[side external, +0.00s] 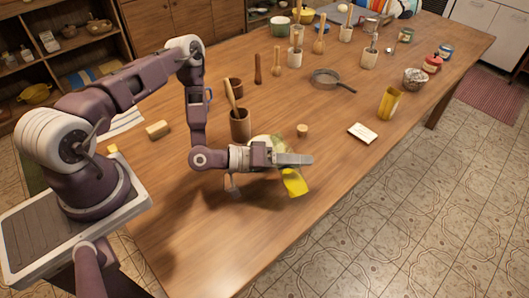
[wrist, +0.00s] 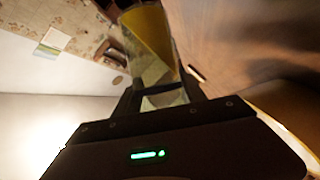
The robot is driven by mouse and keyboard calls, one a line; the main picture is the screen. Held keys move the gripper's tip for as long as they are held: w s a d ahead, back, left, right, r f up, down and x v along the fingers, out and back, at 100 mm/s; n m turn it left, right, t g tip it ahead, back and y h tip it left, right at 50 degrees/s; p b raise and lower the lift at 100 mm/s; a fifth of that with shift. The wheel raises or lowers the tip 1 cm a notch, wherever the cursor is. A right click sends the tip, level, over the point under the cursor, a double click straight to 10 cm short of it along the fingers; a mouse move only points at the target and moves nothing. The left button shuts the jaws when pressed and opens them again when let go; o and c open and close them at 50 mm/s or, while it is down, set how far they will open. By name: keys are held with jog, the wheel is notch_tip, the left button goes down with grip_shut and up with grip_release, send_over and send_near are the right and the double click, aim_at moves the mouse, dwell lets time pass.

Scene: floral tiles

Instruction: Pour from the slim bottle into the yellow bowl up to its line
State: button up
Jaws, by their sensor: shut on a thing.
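My gripper (side external: 308,160) reaches out low over the near part of the table and is shut on a clear vessel with yellow contents (side external: 295,182), apparently the slim bottle. In the wrist view the bottle (wrist: 152,50) is between the fingers, its yellow contents slanting along one side; it looks tilted. Its mouth is not clear. A round, pale yellow-green dish (side external: 268,142) stands just behind my gripper, partly hidden by it; I cannot tell if it is the yellow bowl. A curved pale-yellow rim (wrist: 290,135) shows at the wrist view's lower right. No fill line is visible.
A wooden cup with a pestle (side external: 240,124) stands behind my wrist, and a small cork-like piece (side external: 302,130) lies near the dish. A white card (side external: 362,133) and a yellow-filled glass (side external: 390,103) are to the right. A pan (side external: 326,78) and several utensil holders stand farther back.

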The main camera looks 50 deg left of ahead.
jog(key=shift+f, duration=1.15)
jog(key=shift+d+r+n+h, duration=0.25)
jog(key=shift+r+n+h, duration=0.15)
jog(key=shift+r+n, duration=0.5)
dwell(3.8)
jog(key=shift+f, duration=0.1)
jog(key=shift+f, duration=1.35)
jog(key=shift+r, duration=0.2)
dwell(0.5)
